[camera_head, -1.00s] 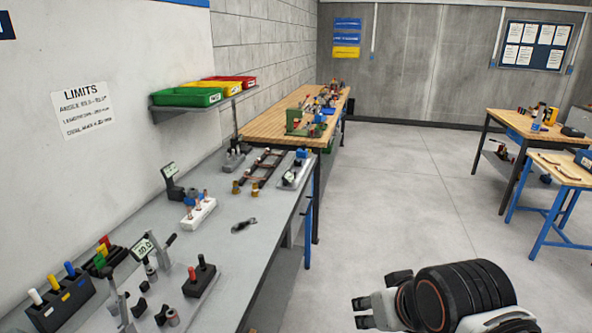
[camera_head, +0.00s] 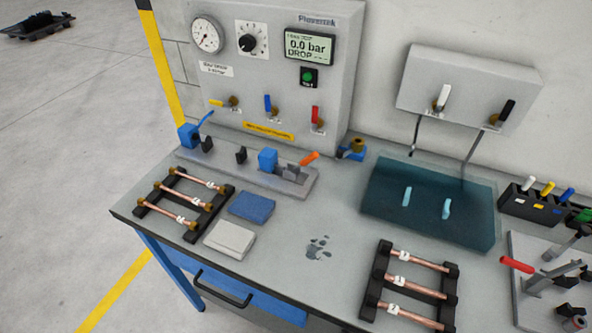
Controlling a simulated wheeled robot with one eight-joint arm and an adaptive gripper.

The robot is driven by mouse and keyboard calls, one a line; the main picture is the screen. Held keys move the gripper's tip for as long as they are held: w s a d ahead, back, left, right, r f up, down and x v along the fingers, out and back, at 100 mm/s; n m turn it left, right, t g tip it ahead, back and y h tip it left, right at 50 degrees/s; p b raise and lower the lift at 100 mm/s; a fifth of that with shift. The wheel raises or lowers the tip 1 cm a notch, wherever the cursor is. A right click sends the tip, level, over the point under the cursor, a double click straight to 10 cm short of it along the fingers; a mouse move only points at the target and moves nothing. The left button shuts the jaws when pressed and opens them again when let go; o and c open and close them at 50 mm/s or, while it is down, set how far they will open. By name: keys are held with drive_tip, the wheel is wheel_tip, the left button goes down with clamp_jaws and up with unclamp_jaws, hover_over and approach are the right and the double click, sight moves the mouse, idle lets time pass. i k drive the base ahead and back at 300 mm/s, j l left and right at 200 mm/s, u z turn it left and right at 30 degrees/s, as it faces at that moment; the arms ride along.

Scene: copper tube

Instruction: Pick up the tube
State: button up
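Copper tubes lie on two black racks on the grey bench. The right rack (camera_head: 378,268) bears three tubes with white tags: a rear tube (camera_head: 424,262), a middle tube (camera_head: 424,289) and a front tube (camera_head: 411,316). Which tube the task means cannot be told. My gripper is not in view.
A test panel (camera_head: 270,90) with gauge and display stands at the back, behind a clamp fixture (camera_head: 228,172). Blue (camera_head: 252,207) and grey (camera_head: 230,239) pads lie beside the left rack. A translucent teal box (camera_head: 428,203) stands behind the right rack. Bench between racks is mostly clear.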

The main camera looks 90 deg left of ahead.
sight(208, 206)
drive_tip(key=j+u, duration=0.1)
drive_tip(key=u, duration=1.8)
drive_tip(key=k+j, duration=0.05)
drive_tip(key=j, duration=0.05)
